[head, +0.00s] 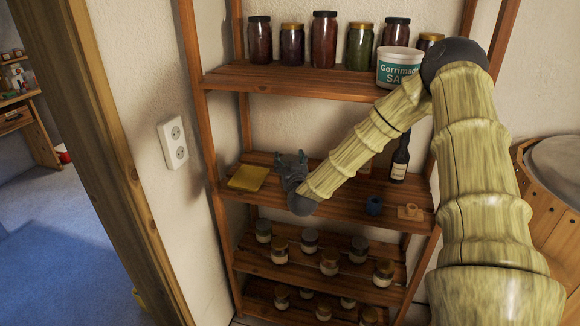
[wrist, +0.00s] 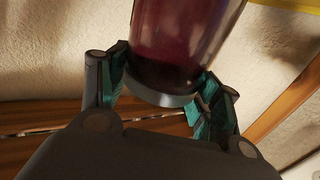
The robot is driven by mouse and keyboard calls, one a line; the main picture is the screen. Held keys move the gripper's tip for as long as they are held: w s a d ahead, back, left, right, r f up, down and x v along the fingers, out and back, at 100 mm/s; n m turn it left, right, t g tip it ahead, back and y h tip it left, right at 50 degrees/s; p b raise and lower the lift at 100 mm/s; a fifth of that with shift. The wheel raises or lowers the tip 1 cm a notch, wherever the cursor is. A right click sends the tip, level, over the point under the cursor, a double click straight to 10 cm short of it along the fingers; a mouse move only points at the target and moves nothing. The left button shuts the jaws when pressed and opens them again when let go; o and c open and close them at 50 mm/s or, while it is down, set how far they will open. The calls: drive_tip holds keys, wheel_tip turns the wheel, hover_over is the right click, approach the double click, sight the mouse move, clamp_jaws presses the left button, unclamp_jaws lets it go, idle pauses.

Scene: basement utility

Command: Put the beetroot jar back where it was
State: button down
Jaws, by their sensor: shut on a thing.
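In the wrist view, a jar with dark purple-red contents (wrist: 186,42), which looks like the beetroot jar, is between the teal-lined fingers of my gripper (wrist: 164,84). My gripper is shut on it near a greyish end rim; the jar's other end is out of the frame. In the head view, my gripper (head: 290,160) is at the middle shelf (head: 335,203), right of a yellow cloth (head: 248,178). I cannot make out the held jar there. Several similar jars, including dark red ones (head: 324,40), stand on the top shelf (head: 290,82).
A white labelled tub (head: 398,68) stands at the top shelf's front edge. A dark bottle (head: 400,158), a blue cup (head: 375,205) and a small wooden piece (head: 410,212) are on the middle shelf. Small jars (head: 330,262) fill lower shelves. Wooden posts flank the rack.

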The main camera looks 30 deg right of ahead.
drive_tip(key=shift+w+d+r, duration=0.15)
drive_tip(key=shift+w, duration=0.3)
drive_tip(key=shift+f+p, duration=0.9)
drive_tip(key=shift+f, duration=0.95)
drive_tip(key=shift+f, duration=0.15)
drive_tip(key=shift+c, duration=1.7)
unclamp_jaws()
